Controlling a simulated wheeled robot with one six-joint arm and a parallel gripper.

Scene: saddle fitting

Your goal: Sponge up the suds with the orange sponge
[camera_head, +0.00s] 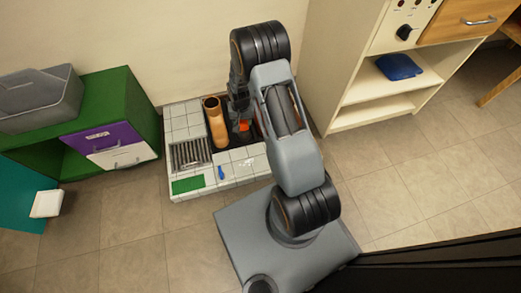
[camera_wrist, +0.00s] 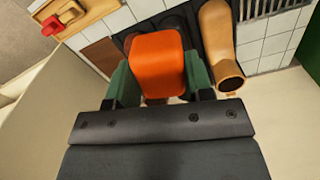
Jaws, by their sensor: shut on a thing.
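An orange sponge (camera_wrist: 158,62) sits between the two green-padded fingers of my gripper (camera_wrist: 160,84) in the wrist view. The gripper is shut on it. In the head view the orange sponge (camera_head: 243,126) shows as a small patch beside my arm, above the dark recess of the tiled platform. White suds (camera_head: 245,163) appear as a pale patch on the front tiles of the platform (camera_head: 180,122), right of a small blue object. My gripper is behind the suds in the head view, apart from them. My arm hides part of the platform.
A tan boot-shaped tube (camera_head: 216,122) stands left of my gripper, and also shows in the wrist view (camera_wrist: 218,45). The platform has a drain grate (camera_head: 190,154), a green pad (camera_head: 188,185) and a blue object (camera_head: 221,172). A cream shelf unit (camera_head: 345,75) stands close on the right.

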